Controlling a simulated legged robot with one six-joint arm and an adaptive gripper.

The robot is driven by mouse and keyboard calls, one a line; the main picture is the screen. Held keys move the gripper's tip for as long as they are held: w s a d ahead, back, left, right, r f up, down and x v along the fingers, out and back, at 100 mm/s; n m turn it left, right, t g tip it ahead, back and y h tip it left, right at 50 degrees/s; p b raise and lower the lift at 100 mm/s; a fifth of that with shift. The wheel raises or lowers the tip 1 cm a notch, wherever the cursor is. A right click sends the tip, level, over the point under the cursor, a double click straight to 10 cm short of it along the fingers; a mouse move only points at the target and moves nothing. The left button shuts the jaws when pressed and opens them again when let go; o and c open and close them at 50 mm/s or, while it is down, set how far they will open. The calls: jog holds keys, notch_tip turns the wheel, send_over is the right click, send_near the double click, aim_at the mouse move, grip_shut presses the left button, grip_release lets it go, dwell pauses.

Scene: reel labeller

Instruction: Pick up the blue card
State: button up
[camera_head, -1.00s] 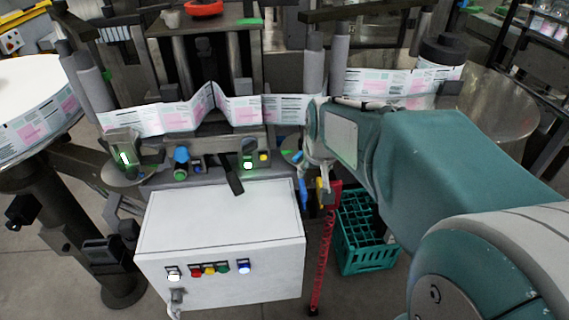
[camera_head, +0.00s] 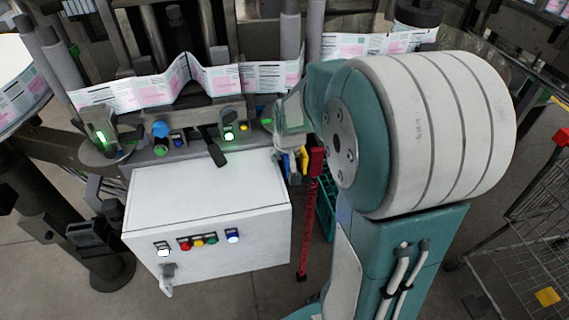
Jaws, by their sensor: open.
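A narrow blue piece (camera_head: 285,165), which looks like the blue card, shows beside the right edge of the white control box. It is small and partly covered, so I cannot tell what supports it. My gripper (camera_head: 289,145) is just above it, at the end of my teal arm, and is open. Its fingers are small and hard to make out, and I cannot tell whether they touch the blue piece. A yellow piece (camera_head: 303,160) is just right of the blue one, next to a red block (camera_head: 316,160).
The white control box (camera_head: 205,215) with lit buttons stands at lower centre. A red post (camera_head: 308,230) rises to its right, with a teal crate (camera_head: 327,210) partly behind my arm. The label strip (camera_head: 215,80) runs behind. A wire cart (camera_head: 525,225) stands at right.

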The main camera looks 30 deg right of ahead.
jog(key=shift+a, duration=0.1)
jog(key=c, duration=0.4)
grip_shut()
jog(key=shift+d, duration=0.25)
